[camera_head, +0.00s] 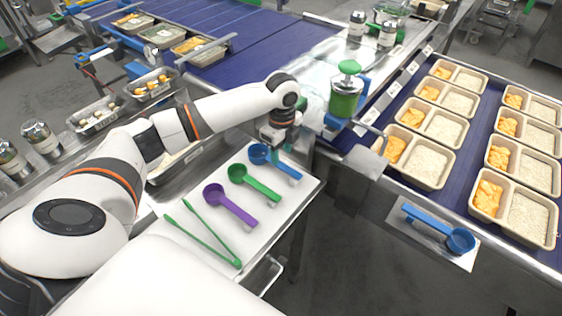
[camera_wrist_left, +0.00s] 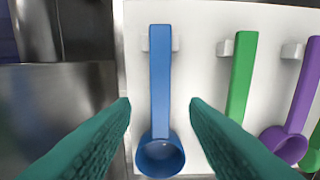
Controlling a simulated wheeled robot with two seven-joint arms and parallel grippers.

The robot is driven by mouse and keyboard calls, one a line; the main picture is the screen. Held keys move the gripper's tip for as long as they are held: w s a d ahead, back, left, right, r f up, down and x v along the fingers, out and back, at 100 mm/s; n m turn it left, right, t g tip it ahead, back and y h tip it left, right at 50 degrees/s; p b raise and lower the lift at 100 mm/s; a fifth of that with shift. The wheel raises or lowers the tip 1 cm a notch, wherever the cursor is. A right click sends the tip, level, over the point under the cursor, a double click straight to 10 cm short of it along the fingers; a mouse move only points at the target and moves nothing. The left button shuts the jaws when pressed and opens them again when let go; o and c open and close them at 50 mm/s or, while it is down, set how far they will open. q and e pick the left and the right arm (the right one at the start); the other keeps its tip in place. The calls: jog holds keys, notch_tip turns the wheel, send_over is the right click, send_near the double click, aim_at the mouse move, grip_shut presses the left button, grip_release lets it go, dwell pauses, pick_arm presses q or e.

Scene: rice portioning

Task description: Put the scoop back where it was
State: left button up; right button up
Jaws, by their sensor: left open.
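A blue scoop (camera_head: 262,154) lies on the white board (camera_head: 310,184), at its far end, beside a green scoop (camera_head: 243,176) and a purple scoop (camera_head: 218,197). In the left wrist view the blue scoop (camera_wrist_left: 160,80) lies with its handle across a small white holder, its bowl at the bottom of the picture. My left gripper (camera_head: 276,141) is just above this blue scoop. It is open and empty, with one green finger on each side of the scoop, and no contact shows. A second blue scoop (camera_head: 430,219) lies on a metal plate at the right. My right gripper is out of view.
Green tongs (camera_head: 208,233) lie at the board's near end. A green-topped dispenser (camera_head: 345,90) stands beyond the board. The right conveyor (camera_head: 465,130) carries several trays of rice and orange food. A gap with dark floor lies between the board and the right conveyor.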

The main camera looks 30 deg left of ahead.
aim_at(282, 165)
pick_arm(q)
notch_tip(282, 165, up, 6)
jog(key=shift+r, duration=0.25)
jog(key=shift+d+f, duration=0.1)
dwell(0.4)
